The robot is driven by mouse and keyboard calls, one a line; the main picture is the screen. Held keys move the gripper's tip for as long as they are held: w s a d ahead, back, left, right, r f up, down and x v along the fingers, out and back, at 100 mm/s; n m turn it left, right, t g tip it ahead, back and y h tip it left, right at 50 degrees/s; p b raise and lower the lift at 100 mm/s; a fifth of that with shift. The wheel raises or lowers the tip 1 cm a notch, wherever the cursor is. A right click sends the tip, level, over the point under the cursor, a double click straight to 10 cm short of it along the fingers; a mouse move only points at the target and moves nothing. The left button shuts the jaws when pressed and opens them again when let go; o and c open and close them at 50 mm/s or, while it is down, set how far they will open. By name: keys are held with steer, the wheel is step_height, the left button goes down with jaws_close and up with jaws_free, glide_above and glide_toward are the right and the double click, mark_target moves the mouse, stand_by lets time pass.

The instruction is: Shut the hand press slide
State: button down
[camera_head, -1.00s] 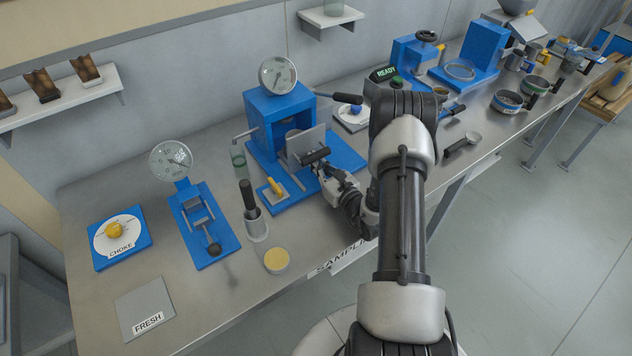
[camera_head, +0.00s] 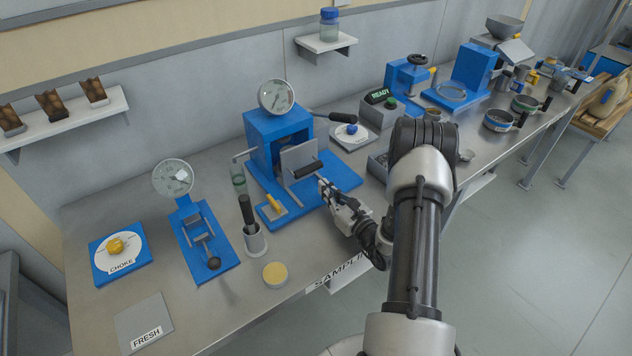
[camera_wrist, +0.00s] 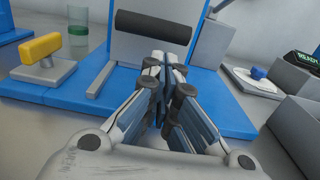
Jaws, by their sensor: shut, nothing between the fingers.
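The hand press (camera_head: 276,128) is a blue frame on a blue base plate, with a gauge on top and a black-tipped lever at its right. Its slide is a grey upright plate (camera_head: 298,160) with a black bar handle (camera_head: 308,169) across its front. The wrist view shows the plate (camera_wrist: 150,48) and the handle (camera_wrist: 153,27) straight ahead. My gripper (camera_head: 324,184) is shut and empty, just in front of and below the handle. In the wrist view the fingertips (camera_wrist: 165,60) appear below the handle, with a small gap between.
A yellow-handled part (camera_head: 274,205) sits at the press's front left. A grey cup holding a black-handled tool (camera_head: 254,238) and a yellow-topped round tin (camera_head: 275,273) stand left of my arm. A scale (camera_head: 351,134) and a READY box (camera_head: 380,104) stand to the right.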

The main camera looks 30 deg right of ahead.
steer(key=s, duration=0.3)
steer(key=s+d+p, duration=0.1)
steer(key=s, duration=0.1)
steer(key=shift+s+f, duration=0.15)
steer(key=shift+s, duration=0.15)
steer(key=shift+s+r+n+p, duration=0.3)
steer(key=shift+s+n+p, duration=0.15)
steer(key=shift+n, duration=0.35)
steer(key=s+r+n+p, duration=0.1)
steer(key=n, duration=0.3)
steer(key=s+r+n+p, duration=0.1)
steer(key=n+p, duration=0.1)
steer(key=n, duration=0.2)
steer(key=s+r+n+g+p, duration=0.1)
steer(key=n+p, duration=0.1)
steer(key=n, duration=0.1)
steer(key=shift+s+d+n, duration=0.35)
steer(key=shift+s+n, duration=0.05)
steer(key=w+n, duration=0.1)
steer(key=w, duration=0.2)
steer(key=w+n, duration=0.2)
steer(key=w, duration=0.2)
steer(key=w+n, duration=0.1)
steer(key=w, duration=0.3)
steer(key=shift+w+a+n, duration=0.25)
steer(key=shift+a+n, duration=0.05)
steer(key=shift+a, duration=0.05)
steer(key=shift+w, duration=0.55)
steer(key=shift+d, duration=0.1)
